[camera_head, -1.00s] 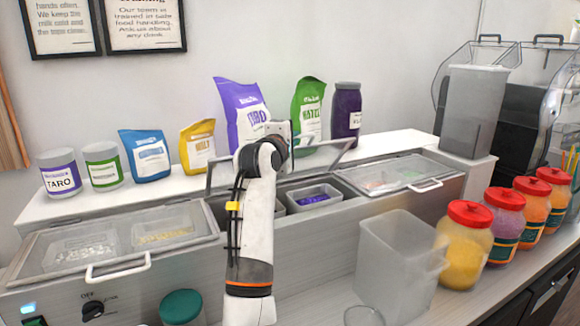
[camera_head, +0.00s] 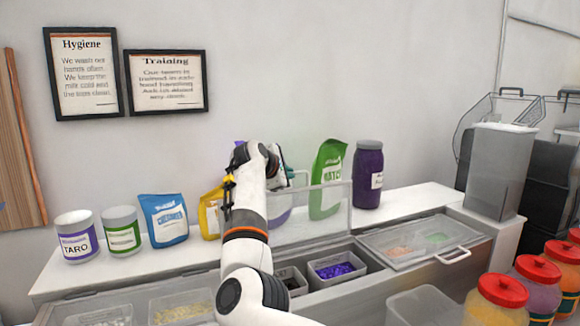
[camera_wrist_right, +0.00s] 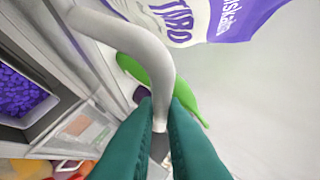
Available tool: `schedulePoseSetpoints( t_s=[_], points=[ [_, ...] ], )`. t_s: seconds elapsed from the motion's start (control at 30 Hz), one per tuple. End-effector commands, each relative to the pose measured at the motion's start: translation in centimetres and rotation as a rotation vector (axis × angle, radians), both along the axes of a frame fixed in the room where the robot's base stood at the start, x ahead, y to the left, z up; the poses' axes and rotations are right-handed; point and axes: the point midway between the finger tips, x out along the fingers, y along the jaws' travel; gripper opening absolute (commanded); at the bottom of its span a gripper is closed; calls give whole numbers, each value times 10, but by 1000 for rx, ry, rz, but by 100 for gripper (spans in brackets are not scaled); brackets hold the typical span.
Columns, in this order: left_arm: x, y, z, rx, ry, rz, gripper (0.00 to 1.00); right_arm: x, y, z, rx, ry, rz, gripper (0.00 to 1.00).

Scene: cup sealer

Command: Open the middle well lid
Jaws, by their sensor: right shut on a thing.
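The middle well lid (camera_head: 325,212) is a clear panel in a grey frame. It stands raised, close to upright, at the back of its well. My right gripper (camera_head: 288,176) is at the lid's upper edge, partly hidden by my arm. In the right wrist view, the teal fingers of my right gripper (camera_wrist_right: 161,112) are shut on the lid's pale curved handle (camera_wrist_right: 155,55). The open middle well shows a bin of purple pieces (camera_head: 336,271), also seen in the right wrist view (camera_wrist_right: 20,92). My left gripper is not in view.
The right well lid (camera_head: 420,238) is closed, as is the left lid (camera_head: 150,308). Behind the lid, on the white shelf, stand a green bag (camera_head: 327,180), a purple jar (camera_head: 367,175) and other bags. Red-lidded jars (camera_head: 500,296) stand at the right front.

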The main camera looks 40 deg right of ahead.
Motion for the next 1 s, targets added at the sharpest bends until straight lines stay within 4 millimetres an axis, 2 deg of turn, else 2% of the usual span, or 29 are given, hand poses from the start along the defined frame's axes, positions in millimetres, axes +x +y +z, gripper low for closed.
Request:
schedulePoseSetpoints(
  t_s=[0.03, 0.3, 0.9, 0.93, 1.0],
  points=[
    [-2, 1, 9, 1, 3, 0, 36, 3, -2, 9, 1, 8, -1, 0],
    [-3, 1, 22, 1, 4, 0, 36, 14, -6, 6, 17, 60, -2, 0],
    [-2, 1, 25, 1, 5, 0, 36, 18, -8, 5, 20, 74, -4, 0],
    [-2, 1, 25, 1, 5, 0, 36, 18, -8, 5, 19, 73, -4, 11],
    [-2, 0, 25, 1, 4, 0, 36, 18, -8, 5, 20, 74, -4, 23]
  ],
)
